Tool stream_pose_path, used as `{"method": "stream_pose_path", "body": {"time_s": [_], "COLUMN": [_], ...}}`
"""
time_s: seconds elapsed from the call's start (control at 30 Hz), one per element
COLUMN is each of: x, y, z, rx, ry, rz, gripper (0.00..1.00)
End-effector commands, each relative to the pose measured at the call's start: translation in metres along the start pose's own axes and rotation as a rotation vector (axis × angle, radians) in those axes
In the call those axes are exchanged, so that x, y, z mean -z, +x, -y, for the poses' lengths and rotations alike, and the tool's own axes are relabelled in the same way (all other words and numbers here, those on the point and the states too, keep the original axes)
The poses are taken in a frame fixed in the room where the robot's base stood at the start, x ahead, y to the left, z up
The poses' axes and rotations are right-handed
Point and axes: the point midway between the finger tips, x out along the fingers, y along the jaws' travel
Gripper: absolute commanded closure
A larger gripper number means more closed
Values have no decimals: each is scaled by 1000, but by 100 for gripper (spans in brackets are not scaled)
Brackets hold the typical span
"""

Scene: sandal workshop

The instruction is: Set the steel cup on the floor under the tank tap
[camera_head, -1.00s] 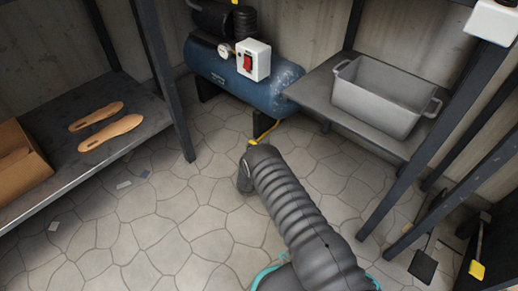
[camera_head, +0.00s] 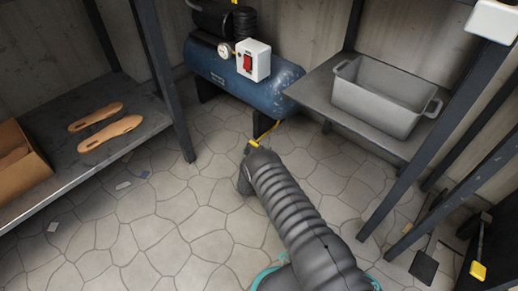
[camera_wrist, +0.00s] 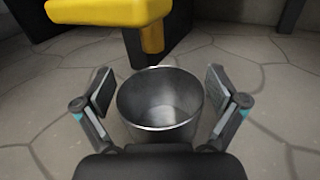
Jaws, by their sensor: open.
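The steel cup (camera_wrist: 162,130) is upright in the wrist view, its open mouth and empty inside showing. It appears to stand on the stone floor, but its base is hidden. My gripper (camera_wrist: 159,90) is open, with one finger on each side of the cup and visible gaps to its wall. The yellow tap (camera_wrist: 152,36) hangs just beyond the cup's far rim in the wrist view. In the head view the tap (camera_head: 267,130) shows below the blue tank (camera_head: 235,78). There my arm hides the cup and the fingers.
A grey tub (camera_head: 385,98) sits on a low dark shelf to the right. A left shelf (camera_head: 60,172) holds sandal soles (camera_head: 109,133) and a cardboard box (camera_head: 20,165). Dark posts flank the tank. The floor (camera_head: 150,235) left of my arm is mostly clear, with small scraps.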

Motion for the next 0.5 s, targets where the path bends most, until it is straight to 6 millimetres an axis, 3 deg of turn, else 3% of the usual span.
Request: {"method": "stream_pose_path", "body": {"time_s": [0.17, 0.5], "x": [-3, -3], "y": [-10, -76], "z": [-1, -1], "rx": [-1, -2], "ry": [-1, -3], "rz": [-1, -2], "gripper": [5, 5]}}
